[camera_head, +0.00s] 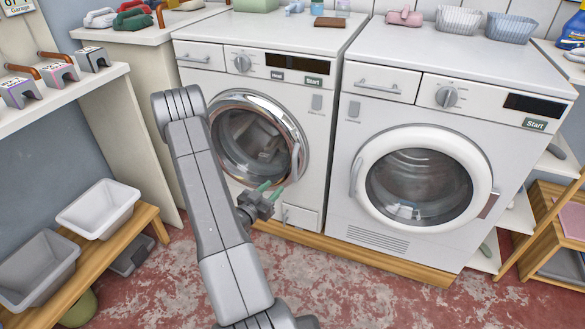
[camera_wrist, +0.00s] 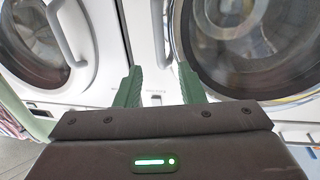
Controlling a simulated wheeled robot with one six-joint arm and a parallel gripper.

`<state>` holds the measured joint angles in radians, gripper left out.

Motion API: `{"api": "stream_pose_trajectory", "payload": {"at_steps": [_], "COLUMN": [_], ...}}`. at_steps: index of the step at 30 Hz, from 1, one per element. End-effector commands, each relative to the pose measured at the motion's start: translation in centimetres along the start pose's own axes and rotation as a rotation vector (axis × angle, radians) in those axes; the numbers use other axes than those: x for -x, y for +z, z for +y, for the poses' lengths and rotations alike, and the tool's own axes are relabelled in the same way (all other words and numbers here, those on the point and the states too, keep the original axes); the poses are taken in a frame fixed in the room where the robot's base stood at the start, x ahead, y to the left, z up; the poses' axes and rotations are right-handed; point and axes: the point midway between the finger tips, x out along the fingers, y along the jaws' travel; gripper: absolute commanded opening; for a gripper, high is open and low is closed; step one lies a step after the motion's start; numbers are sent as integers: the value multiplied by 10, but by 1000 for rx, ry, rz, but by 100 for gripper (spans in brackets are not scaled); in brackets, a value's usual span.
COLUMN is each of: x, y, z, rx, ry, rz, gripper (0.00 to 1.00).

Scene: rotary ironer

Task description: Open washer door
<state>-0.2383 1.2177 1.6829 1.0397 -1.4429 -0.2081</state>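The washer (camera_head: 255,75) is the left white machine, with a chrome-ringed round door (camera_head: 225,102) that looks shut. Its curved handle (camera_head: 295,162) is on the door's right side. In the wrist view, which looks turned over, the washer door (camera_wrist: 262,35) is at right and its handle (camera_wrist: 158,32) stands upright at top centre. My gripper (camera_head: 270,190) is in front of the washer's lower right, below the handle and apart from it. In the wrist view its green fingers (camera_wrist: 158,76) are spread with nothing between them. My arm hides part of the washer's left side.
A dryer (camera_head: 450,60) with a white-ringed door and its own handle (camera_head: 355,178) stands close at right. A low wooden bench (camera_head: 150,215) with a white tub (camera_head: 98,208) and a grey tub (camera_head: 38,265) is at left. The floor in front is clear.

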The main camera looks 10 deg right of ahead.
Motion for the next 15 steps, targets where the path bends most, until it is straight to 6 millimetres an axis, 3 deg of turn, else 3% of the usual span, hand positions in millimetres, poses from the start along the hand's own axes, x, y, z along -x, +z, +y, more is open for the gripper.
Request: {"api": "stream_pose_trajectory", "payload": {"at_steps": [5,15], "x": [-16,-86], "y": [1,0], "z": [2,2], "rx": [-1,-1], "ry": [9,7], "rz": [6,6], "gripper": [36,36]}}
